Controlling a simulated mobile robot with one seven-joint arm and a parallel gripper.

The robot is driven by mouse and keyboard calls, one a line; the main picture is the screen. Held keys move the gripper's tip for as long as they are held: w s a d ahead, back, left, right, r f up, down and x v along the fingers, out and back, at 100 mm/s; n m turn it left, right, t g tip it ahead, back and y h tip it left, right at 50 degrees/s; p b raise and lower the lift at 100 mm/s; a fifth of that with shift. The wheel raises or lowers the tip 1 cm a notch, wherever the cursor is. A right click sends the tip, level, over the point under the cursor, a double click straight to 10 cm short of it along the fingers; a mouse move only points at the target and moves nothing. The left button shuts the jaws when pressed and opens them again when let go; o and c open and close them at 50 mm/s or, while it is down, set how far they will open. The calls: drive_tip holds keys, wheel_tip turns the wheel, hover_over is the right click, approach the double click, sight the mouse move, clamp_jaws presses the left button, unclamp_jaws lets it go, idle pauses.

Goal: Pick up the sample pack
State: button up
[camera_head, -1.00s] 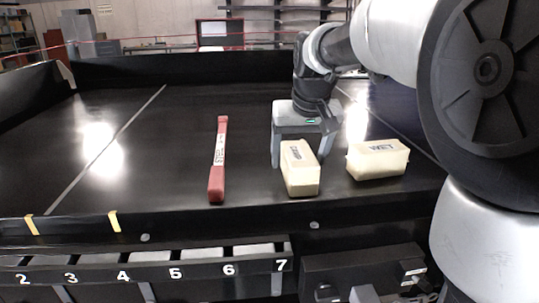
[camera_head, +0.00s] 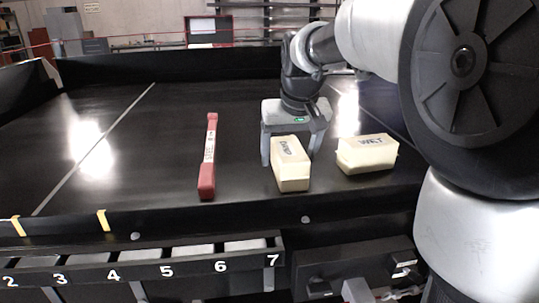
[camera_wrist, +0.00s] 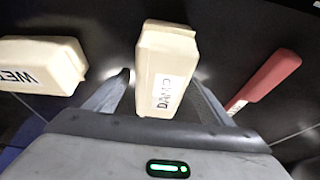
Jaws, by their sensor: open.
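Two cream packs lie on the black surface. One, marked DAMP (camera_head: 291,172), is right at my gripper (camera_head: 291,157); the other, marked WET (camera_head: 366,155), lies to its right. My gripper is open and points down, with its fingers at the far end of the DAMP pack. In the wrist view, the DAMP pack (camera_wrist: 165,65) shows between the open fingers, with the WET pack (camera_wrist: 40,65) on the left. I cannot tell from the pictures whether the fingers touch the DAMP pack. No label reads "sample pack".
A red bar (camera_head: 208,160) with a white label lies left of the DAMP pack. The broad black conveyor surface (camera_head: 140,150) is clear further left. A raised black wall (camera_head: 170,68) runs along the back. Numbered bins (camera_head: 165,262) line the front edge.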

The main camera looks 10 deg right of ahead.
drive_tip(key=shift+r, duration=0.1)
drive_tip(key=c, duration=1.6)
